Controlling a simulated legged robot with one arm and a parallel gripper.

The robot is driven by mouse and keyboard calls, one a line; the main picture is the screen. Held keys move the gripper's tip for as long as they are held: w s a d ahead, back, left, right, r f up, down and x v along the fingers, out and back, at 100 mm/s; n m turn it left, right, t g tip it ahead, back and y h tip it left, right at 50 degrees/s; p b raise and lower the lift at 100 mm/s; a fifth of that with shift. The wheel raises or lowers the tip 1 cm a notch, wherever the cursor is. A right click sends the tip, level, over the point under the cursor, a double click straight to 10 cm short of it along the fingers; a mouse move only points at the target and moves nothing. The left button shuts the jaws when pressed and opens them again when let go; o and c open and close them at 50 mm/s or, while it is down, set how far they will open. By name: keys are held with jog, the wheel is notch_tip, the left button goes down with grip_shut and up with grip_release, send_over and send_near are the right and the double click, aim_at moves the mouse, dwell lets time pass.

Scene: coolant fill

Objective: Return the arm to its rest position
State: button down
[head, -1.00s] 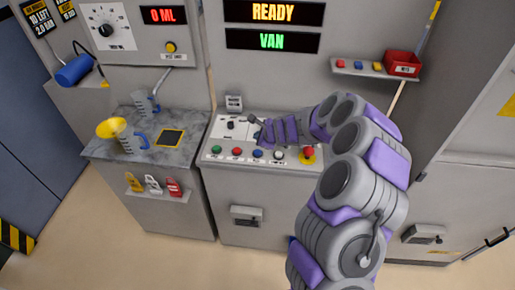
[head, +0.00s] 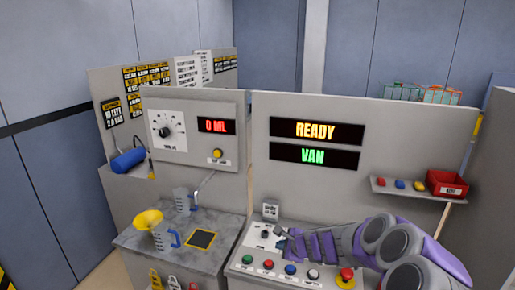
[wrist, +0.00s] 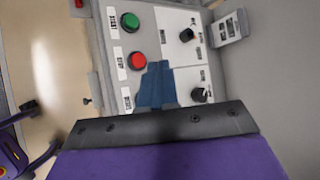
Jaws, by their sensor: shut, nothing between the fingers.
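My gripper (head: 281,232) is at the control panel (head: 240,262) in the head view, its tip near the panel's black knobs. In the wrist view the shut blue-grey fingers (wrist: 156,86) lie over the panel face (wrist: 170,22), with nothing between them. A green button (wrist: 130,21), a red button (wrist: 138,61) and black knobs (wrist: 187,35) are around the fingertips. My arm stretches in from the lower right of the head view. Whether the fingers touch the panel I cannot tell.
Displays read READY (head: 315,130), VAN (head: 313,156) and 0 ML (head: 215,126). A shelf (head: 405,192) with a red bin (head: 446,183) is above my arm.

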jog(key=s+a+r+n+g+y, duration=0.1)
jog(key=s+a+r+n+y, duration=0.1)
jog(key=s+a+r+n, duration=0.4)
jog(key=s+a+r+n+g, duration=0.2)
jog(key=s+r+n, duration=0.1)
jog(key=s, duration=0.5)
jog(key=s+a+r+n+g, duration=0.2)
jog(key=s+a+r+n, duration=0.15)
jog(key=s, duration=0.45)
jog(key=s+d+n+g+h, duration=0.1)
jog(key=s+d+n+h, duration=0.1)
jog(key=s+d, duration=0.3)
jog(key=s+d+f+n+g+h, duration=0.1)
jog(key=s+d, duration=0.4)
jog(key=s, duration=0.8)
jog(key=s+d+n+g+h, duration=0.3)
jog(key=s+d+n+h, duration=0.1)
jog(key=s, duration=0.6)
jog(key=shift+d+f, duration=0.3)
jog(key=shift+d, duration=0.55)
